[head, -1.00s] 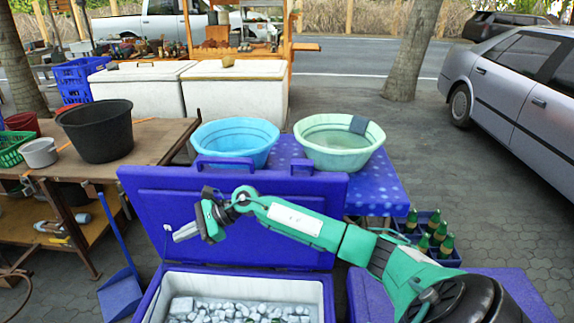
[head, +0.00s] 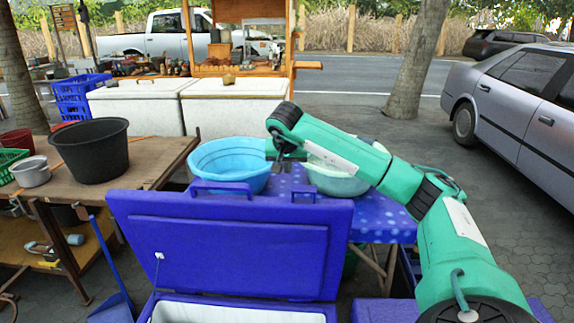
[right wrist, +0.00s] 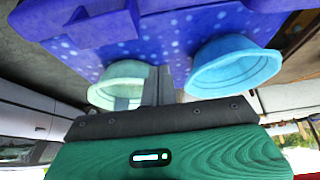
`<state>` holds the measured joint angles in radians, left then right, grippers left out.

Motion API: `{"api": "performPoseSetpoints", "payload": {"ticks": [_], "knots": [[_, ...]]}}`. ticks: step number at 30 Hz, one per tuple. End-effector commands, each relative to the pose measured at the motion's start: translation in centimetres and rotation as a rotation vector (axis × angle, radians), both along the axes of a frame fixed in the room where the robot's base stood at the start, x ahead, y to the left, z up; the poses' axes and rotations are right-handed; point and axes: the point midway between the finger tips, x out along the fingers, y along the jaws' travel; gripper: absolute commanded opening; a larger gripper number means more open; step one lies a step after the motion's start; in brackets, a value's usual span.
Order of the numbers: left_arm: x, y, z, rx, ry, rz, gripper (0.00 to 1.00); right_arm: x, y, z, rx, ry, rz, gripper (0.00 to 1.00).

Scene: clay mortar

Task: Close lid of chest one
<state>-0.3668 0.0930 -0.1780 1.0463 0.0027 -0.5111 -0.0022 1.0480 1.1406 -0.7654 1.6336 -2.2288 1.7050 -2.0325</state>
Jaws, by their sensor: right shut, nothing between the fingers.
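The blue-purple lid (head: 225,245) of the chest stands open and upright, with handles on its top edge. Only the white inner rim of the chest (head: 240,311) shows at the bottom of the head view. My right gripper (head: 287,162) is shut and empty, raised above the lid's top edge toward its right side, and looks apart from it. Its fingers (right wrist: 158,88) also show in the right wrist view, with a plain purple part at the upper left that seems to be the lid. My left gripper is not in view.
A blue basin (head: 225,165) and a pale green basin (head: 335,182) stand on a dotted purple table (head: 385,222) behind the lid. A second purple chest (head: 385,311) is at the lower right. A wooden table with a black bucket (head: 92,150) is at left.

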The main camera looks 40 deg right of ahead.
Motion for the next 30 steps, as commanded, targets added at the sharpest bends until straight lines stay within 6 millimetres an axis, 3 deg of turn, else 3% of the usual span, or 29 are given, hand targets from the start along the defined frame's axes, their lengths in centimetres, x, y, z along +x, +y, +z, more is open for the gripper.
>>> {"api": "performPoseSetpoints", "payload": {"ticks": [8, 17, 30], "knots": [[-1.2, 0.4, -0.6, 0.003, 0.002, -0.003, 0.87, 1.9, -2.1, -5.6, 0.003, 0.005, -0.001, 0.0], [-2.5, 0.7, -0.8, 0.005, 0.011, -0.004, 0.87, -0.5, 0.6, -5.8, 0.002, 0.001, 0.003, 0.0], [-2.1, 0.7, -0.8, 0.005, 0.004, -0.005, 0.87, -0.8, 1.0, -5.9, 0.003, 0.0, 0.001, 0.0]]}}
